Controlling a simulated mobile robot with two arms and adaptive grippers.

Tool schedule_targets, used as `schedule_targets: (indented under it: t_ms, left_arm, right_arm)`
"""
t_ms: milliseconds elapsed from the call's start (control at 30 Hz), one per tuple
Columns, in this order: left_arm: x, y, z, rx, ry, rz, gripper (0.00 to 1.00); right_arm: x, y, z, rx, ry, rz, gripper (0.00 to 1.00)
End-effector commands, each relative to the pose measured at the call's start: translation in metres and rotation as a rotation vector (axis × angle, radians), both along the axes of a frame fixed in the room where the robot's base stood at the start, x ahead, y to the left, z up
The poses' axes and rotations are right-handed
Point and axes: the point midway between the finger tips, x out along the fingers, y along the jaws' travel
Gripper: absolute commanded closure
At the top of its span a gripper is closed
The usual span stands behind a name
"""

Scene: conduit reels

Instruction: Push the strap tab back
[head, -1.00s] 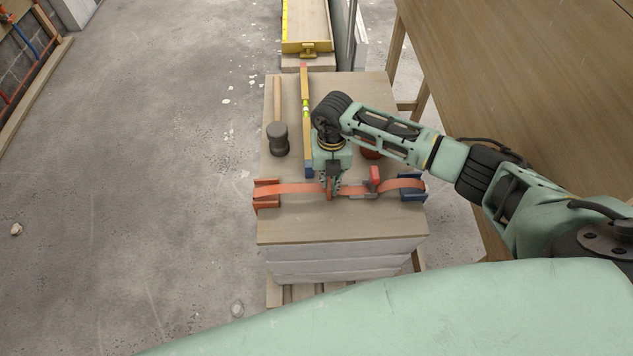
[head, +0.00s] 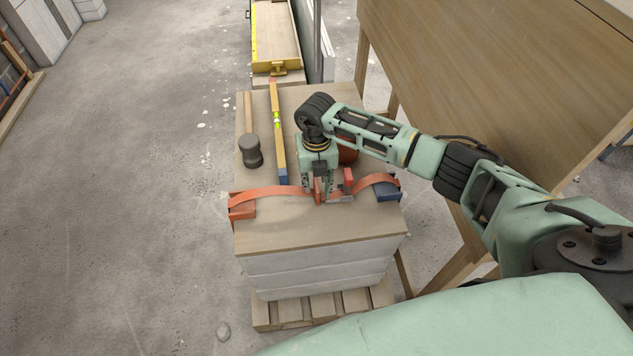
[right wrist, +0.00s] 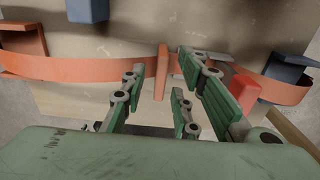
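My right gripper (head: 319,192) is low over the strap at the tab. Its fingers (right wrist: 160,68) are apart, with the tab between them in the picture and gaps on both sides. Contact cannot be told. My left gripper is out of view.
A red end bracket (head: 242,207) and a blue one (head: 383,191) sit at the strap's ends. A mallet (head: 250,152) and a spirit level (head: 277,130) lie behind the strap. A reddish round object (head: 348,152) is partly hidden by my arm. The top's front is clear.

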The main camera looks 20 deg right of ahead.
Motion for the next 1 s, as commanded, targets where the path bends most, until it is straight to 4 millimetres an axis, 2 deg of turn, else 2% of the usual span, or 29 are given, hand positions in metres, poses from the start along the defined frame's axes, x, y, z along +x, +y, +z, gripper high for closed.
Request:
schedule_targets:
  t_ms: [167,267,500,700,1000]
  left_arm:
    - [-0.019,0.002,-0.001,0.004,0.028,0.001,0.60]
    - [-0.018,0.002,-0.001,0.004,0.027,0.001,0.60]
    - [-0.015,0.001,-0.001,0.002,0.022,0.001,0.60]
    - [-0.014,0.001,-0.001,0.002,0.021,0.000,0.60]
    - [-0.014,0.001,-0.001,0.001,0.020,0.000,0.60]
  right_arm:
    - [0.000,0.000,0.000,0.000,0.000,0.000,0.72]
    - [0.001,0.000,0.007,0.000,-0.003,0.000,0.72]
    - [0.001,0.000,0.047,0.000,-0.004,0.000,0.72]
    - [0.001,0.000,0.070,0.001,-0.001,0.000,0.72]
    - [0.000,0.000,0.075,0.000,0.001,0.000,0.72]
